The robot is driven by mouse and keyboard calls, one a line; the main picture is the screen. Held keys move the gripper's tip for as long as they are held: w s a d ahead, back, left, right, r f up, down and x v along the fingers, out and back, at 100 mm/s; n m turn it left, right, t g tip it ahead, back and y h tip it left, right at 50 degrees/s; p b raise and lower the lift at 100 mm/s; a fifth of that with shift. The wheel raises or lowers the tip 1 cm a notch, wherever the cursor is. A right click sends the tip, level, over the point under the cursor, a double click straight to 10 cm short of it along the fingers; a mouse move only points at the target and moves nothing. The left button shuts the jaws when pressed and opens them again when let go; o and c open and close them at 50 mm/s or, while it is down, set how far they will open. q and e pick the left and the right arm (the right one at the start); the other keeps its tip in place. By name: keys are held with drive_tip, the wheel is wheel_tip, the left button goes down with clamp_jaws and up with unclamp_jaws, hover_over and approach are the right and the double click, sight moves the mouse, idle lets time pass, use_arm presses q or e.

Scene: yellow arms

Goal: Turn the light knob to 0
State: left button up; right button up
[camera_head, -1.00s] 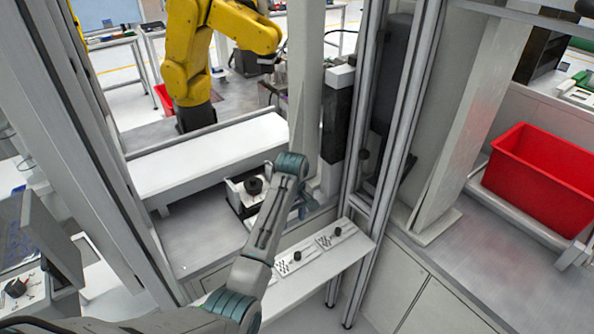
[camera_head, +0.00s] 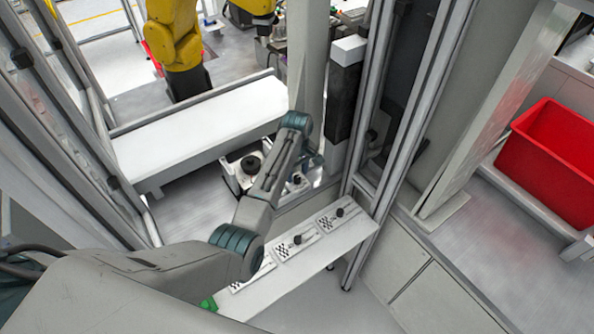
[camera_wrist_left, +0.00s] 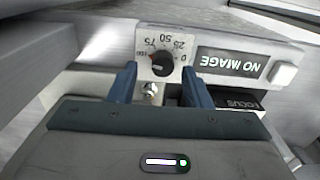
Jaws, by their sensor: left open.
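The light knob (camera_wrist_left: 161,65) is a small black round knob on a pale plate, seen upside down in the left wrist view. The plate carries marks 0, 25, 50, 75 and 100. A small reddish mark on the knob's edge is on the side towards 100; the exact setting is hard to read. My left gripper (camera_wrist_left: 159,70) is open, with one blue finger on each side of the knob. A gap shows between each finger and the knob. In the head view my left gripper (camera_head: 316,160) is partly hidden behind its wrist, and I cannot make out the knob there. My right gripper is out of view.
A "NO IMAGE" display (camera_wrist_left: 230,63) and a pale square button (camera_wrist_left: 284,74) sit beside the knob. A box with a black knob (camera_head: 250,165) is near my arm. A shelf with small panels (camera_head: 300,244), metal posts and a red bin (camera_head: 552,160) stand nearby.

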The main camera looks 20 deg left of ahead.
use_arm(q)
drive_tip(key=shift+f, duration=0.4)
drive_tip(key=shift+s+d+f, duration=0.1)
drive_tip(key=shift+s+f, duration=0.05)
drive_tip(key=shift+s, duration=0.2)
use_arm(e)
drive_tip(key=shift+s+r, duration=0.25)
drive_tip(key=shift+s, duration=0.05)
use_arm(q)
drive_tip(key=shift+w+f, duration=0.1)
drive_tip(key=shift+w, duration=0.05)
drive_tip(key=shift+c, duration=0.8)
clamp_jaws()
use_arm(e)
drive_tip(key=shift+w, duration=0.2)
